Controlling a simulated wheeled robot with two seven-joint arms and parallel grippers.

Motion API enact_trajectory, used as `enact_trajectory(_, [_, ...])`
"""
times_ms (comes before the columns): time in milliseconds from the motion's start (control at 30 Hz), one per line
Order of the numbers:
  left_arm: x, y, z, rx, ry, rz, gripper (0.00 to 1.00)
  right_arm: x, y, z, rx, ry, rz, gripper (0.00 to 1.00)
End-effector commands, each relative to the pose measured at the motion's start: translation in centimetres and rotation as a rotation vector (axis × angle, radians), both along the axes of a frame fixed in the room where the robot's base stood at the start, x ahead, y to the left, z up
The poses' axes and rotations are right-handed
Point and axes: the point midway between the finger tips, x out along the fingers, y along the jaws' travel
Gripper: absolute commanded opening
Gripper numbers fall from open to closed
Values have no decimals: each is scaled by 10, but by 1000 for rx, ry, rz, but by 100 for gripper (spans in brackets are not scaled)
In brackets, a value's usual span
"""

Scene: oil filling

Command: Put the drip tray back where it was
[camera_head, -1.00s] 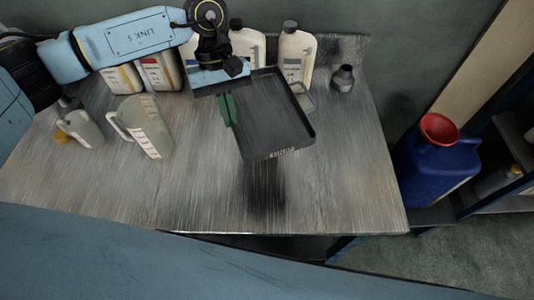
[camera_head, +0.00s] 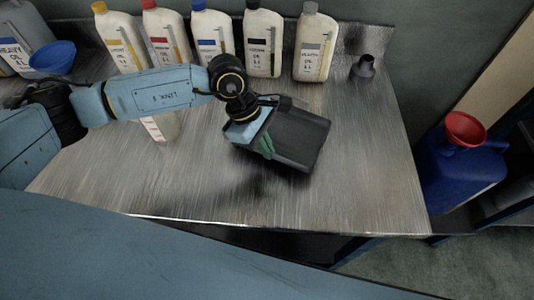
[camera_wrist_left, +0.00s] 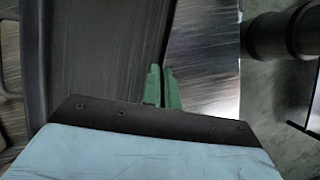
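The drip tray (camera_head: 301,138) is a dark, shallow rectangular tray over the right part of the metal workbench (camera_head: 365,190). My left gripper (camera_head: 265,146) has green fingers and is at the tray's left edge. In the left wrist view its fingers (camera_wrist_left: 161,86) are close together on the edge of the tray (camera_wrist_left: 100,60), which fills the left and middle. The tray's shadow on the bench suggests it is held a little above it; the exact gap cannot be told. My right gripper is not in view.
Several oil bottles, such as the black-capped one (camera_head: 263,45) and the grey-capped one (camera_head: 315,45), stand along the back. A small dark funnel (camera_head: 363,67) is at back right. A blue canister (camera_head: 460,175) with a red funnel (camera_head: 466,129) stands off the bench's right side. The front bench is clear.

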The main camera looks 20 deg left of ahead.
Motion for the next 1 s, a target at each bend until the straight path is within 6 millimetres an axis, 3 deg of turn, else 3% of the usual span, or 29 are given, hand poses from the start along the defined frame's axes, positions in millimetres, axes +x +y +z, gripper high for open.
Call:
enact_trajectory(300, [0, 0, -37, 0, 2, -1, 0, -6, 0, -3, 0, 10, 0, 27])
enact_trajectory(633, [0, 0, -40, 0, -1, -2, 0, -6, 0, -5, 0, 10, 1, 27])
enact_trajectory(800, [0, 0, -40, 1, 0, -2, 23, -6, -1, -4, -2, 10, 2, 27])
enact_trajectory(1000, [0, 0, -40, 1, 0, -2, 24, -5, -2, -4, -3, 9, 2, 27])
